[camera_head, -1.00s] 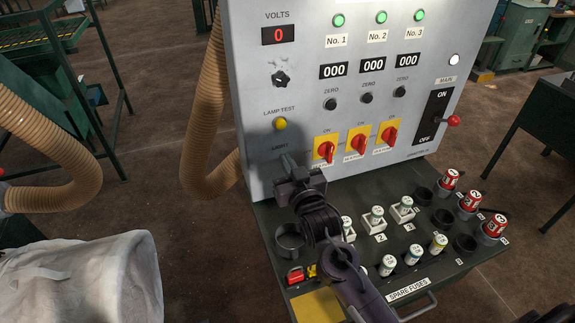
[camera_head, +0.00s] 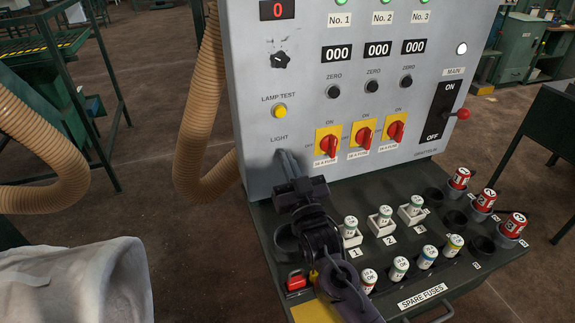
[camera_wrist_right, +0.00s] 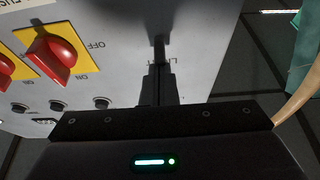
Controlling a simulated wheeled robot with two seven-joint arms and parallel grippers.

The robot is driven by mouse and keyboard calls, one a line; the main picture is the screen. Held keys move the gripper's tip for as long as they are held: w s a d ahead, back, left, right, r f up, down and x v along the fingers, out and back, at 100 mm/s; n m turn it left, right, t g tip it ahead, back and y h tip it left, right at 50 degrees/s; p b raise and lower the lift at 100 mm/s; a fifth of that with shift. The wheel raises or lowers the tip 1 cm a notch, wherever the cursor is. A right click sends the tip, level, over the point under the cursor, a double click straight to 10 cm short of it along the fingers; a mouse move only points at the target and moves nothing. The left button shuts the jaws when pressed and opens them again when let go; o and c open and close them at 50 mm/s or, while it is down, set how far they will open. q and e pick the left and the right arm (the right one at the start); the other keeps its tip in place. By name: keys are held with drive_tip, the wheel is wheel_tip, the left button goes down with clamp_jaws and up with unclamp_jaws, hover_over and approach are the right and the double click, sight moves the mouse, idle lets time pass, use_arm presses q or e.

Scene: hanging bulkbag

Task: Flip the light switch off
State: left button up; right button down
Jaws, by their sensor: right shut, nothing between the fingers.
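The LIGHT label (camera_head: 280,139) is on the grey control panel (camera_head: 300,100), at its lower left. My right gripper (camera_head: 288,160) is at the panel just below this label, its fingers shut and empty, pointing at the panel face. The light switch cannot be made out in the head view, where the gripper covers that spot. In the right wrist view the shut fingers (camera_wrist_right: 160,85) reach toward the panel and partly cover the label (camera_wrist_right: 174,60). A dark upright shape lies beyond their tips; I cannot tell whether it is the switch or a shadow. Contact cannot be told.
A yellow lamp test button (camera_head: 280,111) sits above the label. Red rotary switches (camera_head: 330,145) are to the right. A shelf below holds several fuses (camera_head: 385,215). A tan hose (camera_head: 195,130) hangs left of the panel, and a white bag (camera_head: 80,285) is at lower left.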

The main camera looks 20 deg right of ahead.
sight(283, 68)
drive_tip(key=shift+f, duration=0.45)
drive_tip(key=shift+r, duration=0.15)
wheel_tip(283, 68, up, 20)
drive_tip(key=shift+f+b, duration=0.1)
drive_tip(key=shift+b, duration=0.95)
